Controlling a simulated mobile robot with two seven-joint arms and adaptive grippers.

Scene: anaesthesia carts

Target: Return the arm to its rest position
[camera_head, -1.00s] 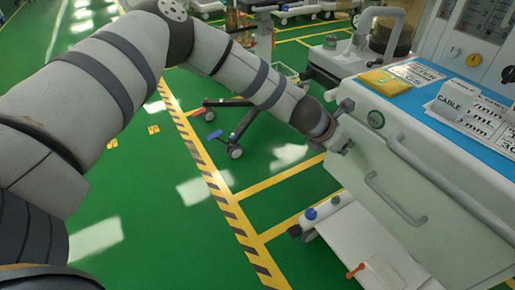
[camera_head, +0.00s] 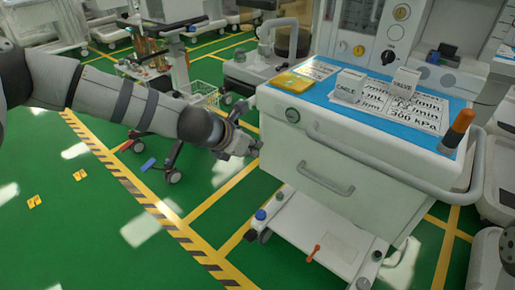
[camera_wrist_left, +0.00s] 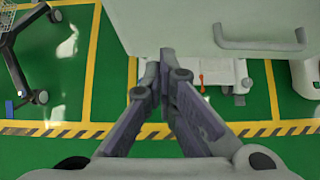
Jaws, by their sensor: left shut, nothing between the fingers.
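My left arm comes in from the left of the head view. Its gripper (camera_head: 246,146) is beside the near left corner of the white anaesthesia cart (camera_head: 330,205). I cannot tell from the head view whether it touches the cart. In the left wrist view the gripper's two dark fingers (camera_wrist_left: 163,75) are close together at the tips, with nothing seen between them. The cart's white body (camera_wrist_left: 190,25) lies just beyond and to the right of the fingertips. My right gripper is not in view.
The cart's top carries a blue mat (camera_head: 365,118), a CABLE block (camera_head: 348,88), a VALVE block (camera_head: 405,82) and an orange-tipped post (camera_head: 457,128). A drawer handle (camera_head: 325,180) juts from its front.

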